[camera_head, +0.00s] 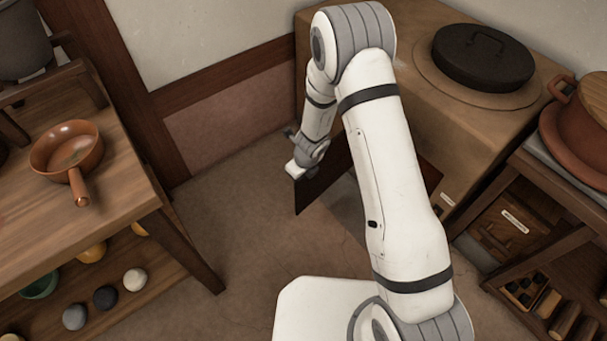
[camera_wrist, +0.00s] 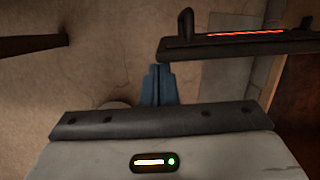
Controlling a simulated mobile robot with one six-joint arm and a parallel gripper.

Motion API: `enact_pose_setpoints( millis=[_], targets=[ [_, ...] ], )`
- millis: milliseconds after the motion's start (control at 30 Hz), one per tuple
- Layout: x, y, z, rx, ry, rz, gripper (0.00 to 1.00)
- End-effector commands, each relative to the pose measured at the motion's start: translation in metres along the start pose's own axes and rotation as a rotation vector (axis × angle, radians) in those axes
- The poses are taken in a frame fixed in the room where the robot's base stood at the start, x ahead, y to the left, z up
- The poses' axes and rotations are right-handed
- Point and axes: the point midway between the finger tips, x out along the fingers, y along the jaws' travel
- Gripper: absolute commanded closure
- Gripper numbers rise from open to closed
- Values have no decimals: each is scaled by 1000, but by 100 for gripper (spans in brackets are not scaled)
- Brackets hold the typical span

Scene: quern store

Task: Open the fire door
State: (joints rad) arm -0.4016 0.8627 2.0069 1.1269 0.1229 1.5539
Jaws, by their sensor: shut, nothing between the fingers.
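The fire door is a dark flat panel (camera_head: 322,183) that stands out at an angle from the front of the clay stove (camera_head: 420,110), swung open. A reddish-brown patch (camera_head: 431,174) shows at the stove front, partly behind my arm. The door's hinge side is hidden by my arm. In the wrist view the door (camera_wrist: 270,45) shows as a dark bar with an upright handle (camera_wrist: 185,25) and a glowing red strip. My gripper (camera_wrist: 158,72) is shut and empty, its blue fingers just beside the door's free end; I cannot tell if they touch.
A black lid (camera_head: 483,57) sits on the stove. A wooden table (camera_head: 120,190) with an orange pan (camera_head: 68,150) stands at left, bowls and balls on its lower shelf. A shelf unit (camera_head: 550,185) with a brown pot stands at right. Floor (camera_head: 235,215) between is clear.

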Motion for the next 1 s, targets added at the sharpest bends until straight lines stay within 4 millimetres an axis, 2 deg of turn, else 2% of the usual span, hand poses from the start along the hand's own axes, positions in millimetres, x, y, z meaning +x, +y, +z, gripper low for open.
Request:
enact_pose_setpoints(
  millis=[367, 700, 800, 1000],
  targets=[
    [1, -3, -4, 5, 0, -1, 100],
    [-3, -8, -35, 4, -1, 0, 100],
    [-28, -8, -33, 2, -1, 0, 100],
    [-63, -8, -33, 2, 0, 0, 100]
  ],
)
